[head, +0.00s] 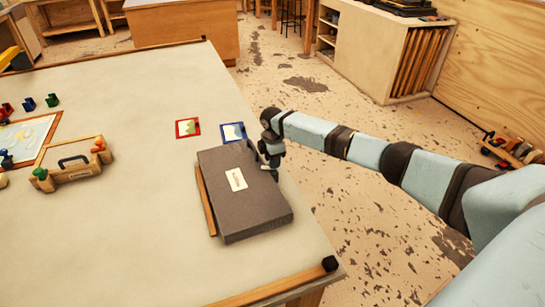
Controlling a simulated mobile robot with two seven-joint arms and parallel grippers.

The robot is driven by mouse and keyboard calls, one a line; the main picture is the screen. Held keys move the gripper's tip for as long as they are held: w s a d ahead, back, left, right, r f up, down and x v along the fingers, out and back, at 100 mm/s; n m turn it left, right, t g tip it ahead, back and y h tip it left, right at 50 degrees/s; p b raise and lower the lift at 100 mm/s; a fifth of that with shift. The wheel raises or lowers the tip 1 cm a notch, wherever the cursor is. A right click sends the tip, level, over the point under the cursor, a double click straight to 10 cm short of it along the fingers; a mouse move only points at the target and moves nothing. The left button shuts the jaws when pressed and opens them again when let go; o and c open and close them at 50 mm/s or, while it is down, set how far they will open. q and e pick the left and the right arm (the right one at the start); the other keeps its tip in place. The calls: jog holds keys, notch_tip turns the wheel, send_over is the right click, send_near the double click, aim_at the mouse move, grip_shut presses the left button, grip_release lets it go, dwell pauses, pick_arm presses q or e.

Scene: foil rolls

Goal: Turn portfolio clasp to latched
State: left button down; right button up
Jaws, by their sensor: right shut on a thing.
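A dark grey portfolio (240,208) with a small white label lies on the table, near the table's right edge. Its clasp cannot be made out; my right gripper covers the portfolio's upper right edge. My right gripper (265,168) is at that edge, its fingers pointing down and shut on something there. The held part is hidden between the fingers. My left gripper is not in the head view.
The pale table (120,235) is clear at the front left. A red-framed card (187,128) and a blue-framed card (232,132) lie behind the portfolio. A wooden carrier (75,170) and several small coloured pieces are at left. A dark corner block (330,263) marks the near right corner.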

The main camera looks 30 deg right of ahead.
jog(key=n, duration=0.3)
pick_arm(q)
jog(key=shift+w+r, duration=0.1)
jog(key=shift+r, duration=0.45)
pick_arm(e)
jog(key=shift+n, duration=0.9)
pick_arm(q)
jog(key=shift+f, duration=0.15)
pick_arm(e)
jog(key=o, duration=0.9)
jog(key=shift+o, duration=0.2)
jog(key=shift+r, duration=0.15)
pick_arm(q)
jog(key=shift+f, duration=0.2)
pick_arm(e)
notch_tip(320, 180, up, 14)
jog(key=shift+a+f, duration=0.15)
jog(key=shift+f, duration=0.15)
